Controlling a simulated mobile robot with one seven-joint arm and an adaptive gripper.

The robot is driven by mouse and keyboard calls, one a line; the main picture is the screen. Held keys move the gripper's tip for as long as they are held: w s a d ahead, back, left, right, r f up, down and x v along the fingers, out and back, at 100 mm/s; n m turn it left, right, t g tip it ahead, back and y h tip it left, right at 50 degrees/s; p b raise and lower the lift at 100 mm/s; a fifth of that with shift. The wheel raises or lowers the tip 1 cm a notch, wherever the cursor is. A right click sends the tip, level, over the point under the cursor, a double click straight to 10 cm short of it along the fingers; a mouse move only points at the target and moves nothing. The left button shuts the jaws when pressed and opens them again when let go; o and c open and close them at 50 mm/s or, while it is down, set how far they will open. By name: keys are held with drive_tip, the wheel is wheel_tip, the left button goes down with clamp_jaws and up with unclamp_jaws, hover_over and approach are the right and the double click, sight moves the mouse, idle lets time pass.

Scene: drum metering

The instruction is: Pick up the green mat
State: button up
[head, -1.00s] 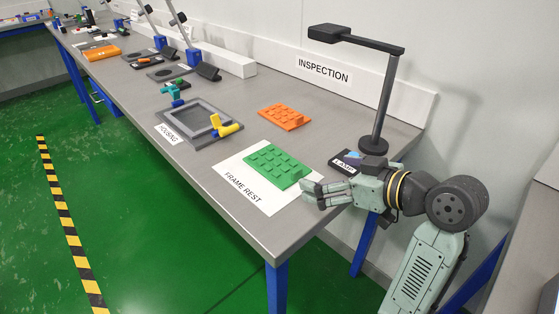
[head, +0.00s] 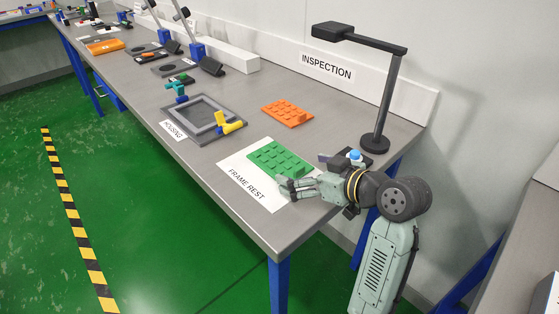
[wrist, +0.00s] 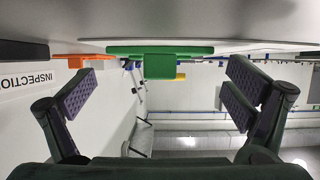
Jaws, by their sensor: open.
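The green mat (head: 277,157), a flat piece with rows of raised studs, lies on the white FRAME REST sheet (head: 240,173) near the bench's front right corner. My gripper (head: 287,188) is low beside the mat's near right side, and its fingers point toward it. In the wrist view the mat (wrist: 160,50) shows edge-on, ahead and between the two open fingers (wrist: 160,95). The fingers hold nothing. In the head view the gripper's tips are close to the mat's edge, and I cannot tell whether they touch it.
An orange studded mat (head: 287,113) lies behind the green one. A grey housing frame (head: 203,118) with a yellow piece (head: 229,127) is to the left. The black inspection lamp (head: 378,100) stands at the right, near a blue-topped item (head: 355,156). Bare bench separates the mats and frame.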

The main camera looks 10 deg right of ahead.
drive_tip(key=c, duration=1.8)
drive_tip(key=shift+r, duration=0.15)
